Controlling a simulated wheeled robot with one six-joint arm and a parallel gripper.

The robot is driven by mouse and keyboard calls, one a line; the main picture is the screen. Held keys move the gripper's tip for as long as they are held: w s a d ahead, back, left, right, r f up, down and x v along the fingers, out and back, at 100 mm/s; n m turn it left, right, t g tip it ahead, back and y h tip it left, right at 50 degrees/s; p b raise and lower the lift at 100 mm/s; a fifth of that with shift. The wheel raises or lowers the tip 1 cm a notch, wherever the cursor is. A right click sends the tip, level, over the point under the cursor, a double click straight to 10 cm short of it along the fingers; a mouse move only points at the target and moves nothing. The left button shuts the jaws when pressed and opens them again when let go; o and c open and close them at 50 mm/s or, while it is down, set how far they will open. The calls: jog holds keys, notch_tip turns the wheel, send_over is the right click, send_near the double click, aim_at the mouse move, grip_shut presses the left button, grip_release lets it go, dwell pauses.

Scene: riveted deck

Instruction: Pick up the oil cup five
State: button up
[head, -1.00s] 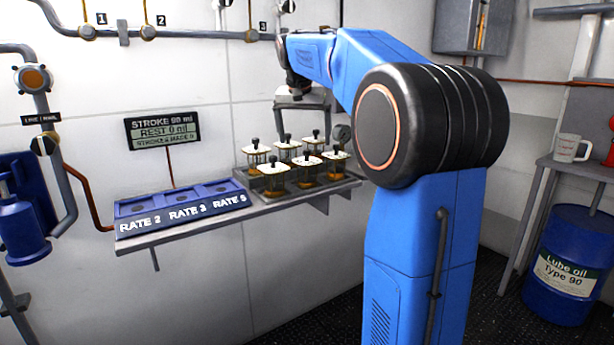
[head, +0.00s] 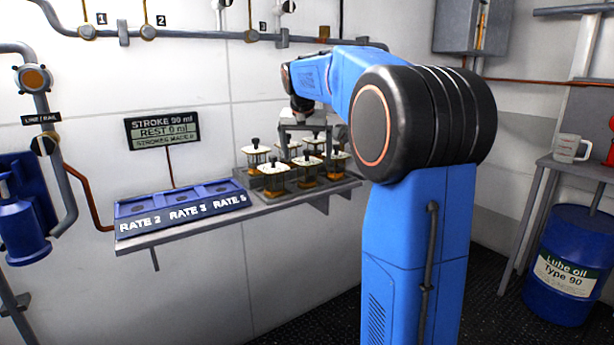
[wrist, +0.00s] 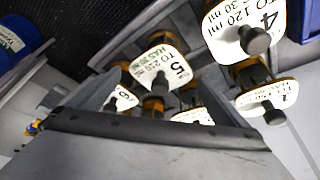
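Oil cup five (wrist: 168,62) has a white lid printed "5" with a dark knob and amber oil below. It stands upright among the other cups, centred in the wrist view. In the head view, I take it to be the middle cup of the front row (head: 307,161). My gripper (head: 304,146) is open and points down over the cups, one finger to each side. In the wrist view, my gripper (wrist: 160,82) has its fingers to the left and right of cup five, with nothing visibly clamped. Whether a finger touches the cup is unclear.
Cups four (wrist: 240,28), one (wrist: 266,94) and six (wrist: 121,97) stand close around. The wall shelf (head: 180,236) also holds a blue holder (head: 182,208) marked RATE 2, 3 and 5. A display (head: 163,131) hangs above it. A blue oil drum (head: 570,262) and mug (head: 571,148) are right.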

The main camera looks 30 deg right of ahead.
jog(key=c, duration=1.7)
